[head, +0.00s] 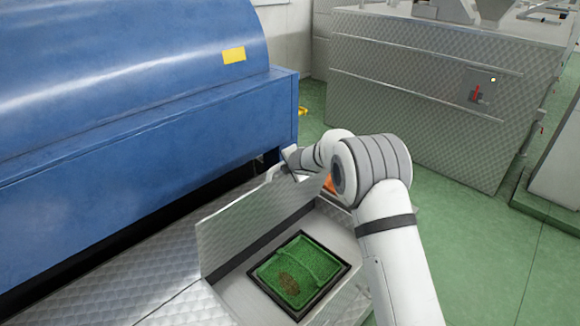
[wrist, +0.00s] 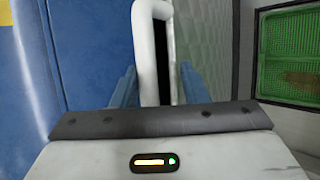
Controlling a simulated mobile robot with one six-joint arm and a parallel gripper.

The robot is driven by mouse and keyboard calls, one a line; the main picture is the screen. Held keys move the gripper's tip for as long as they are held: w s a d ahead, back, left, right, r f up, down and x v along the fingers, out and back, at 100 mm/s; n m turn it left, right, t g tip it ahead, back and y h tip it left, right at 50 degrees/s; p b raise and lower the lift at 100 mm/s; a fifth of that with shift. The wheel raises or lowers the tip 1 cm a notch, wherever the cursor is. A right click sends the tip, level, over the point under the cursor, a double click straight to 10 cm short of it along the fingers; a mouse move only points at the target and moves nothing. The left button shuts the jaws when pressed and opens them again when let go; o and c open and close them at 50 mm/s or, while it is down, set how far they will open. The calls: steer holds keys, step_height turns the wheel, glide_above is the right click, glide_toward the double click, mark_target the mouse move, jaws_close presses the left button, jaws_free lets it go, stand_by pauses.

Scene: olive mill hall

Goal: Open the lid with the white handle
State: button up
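The metal lid (head: 245,222) stands raised on edge beside its opening in the head view, its patterned face showing; it also shows in the wrist view (wrist: 213,50). The white handle (wrist: 146,55) runs upright between my blue fingers in the wrist view; in the head view it is small and partly hidden by my wrist. My gripper (wrist: 158,75) is around the handle. The left finger lies close to the bar; a dark gap shows between the bar and the right finger, so the fingers look apart, not clamped.
A black-framed opening holds a green mesh tray (head: 298,268) with a dark brown patch. A large blue machine (head: 130,90) stands close at left. Something orange (head: 329,185) lies partly behind my arm. A metal cabinet (head: 420,100) stands behind; green floor (head: 490,250) is clear at right.

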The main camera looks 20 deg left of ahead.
steer(key=b+v, duration=0.2)
steer(key=v, duration=0.5)
steer(key=shift+s, duration=0.25)
steer(key=shift+d+r, duration=0.1)
steer(key=shift+r, duration=0.1)
steer(key=shift+c, duration=0.4)
